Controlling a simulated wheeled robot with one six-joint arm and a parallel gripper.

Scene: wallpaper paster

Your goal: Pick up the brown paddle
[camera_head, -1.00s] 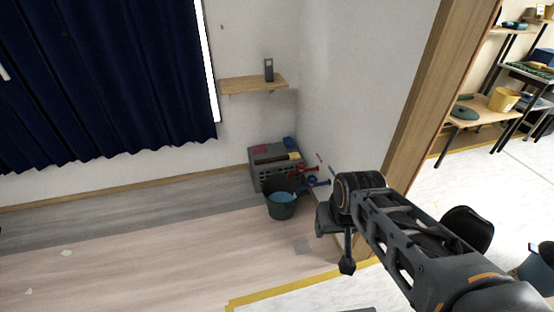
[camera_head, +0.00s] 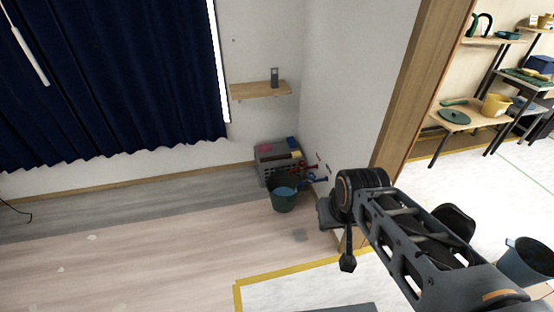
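A grey crate (camera_head: 268,172) stands on the floor in the corner, with small items on top. A narrow dark brown strip with a pale yellowish end (camera_head: 279,161) lies across it and may be the brown paddle; it is too small to be sure. My arm reaches in from the lower right. My gripper (camera_head: 346,262) hangs at its far end, in the picture right of and below the crate, well apart from it. Its fingers are dark and seen edge-on, so I cannot tell whether they are open. Nothing is seen held.
A wall shelf (camera_head: 261,90) is above. A wooden post (camera_head: 409,100) stands right. A dark bucket (camera_head: 527,262) is at far right.

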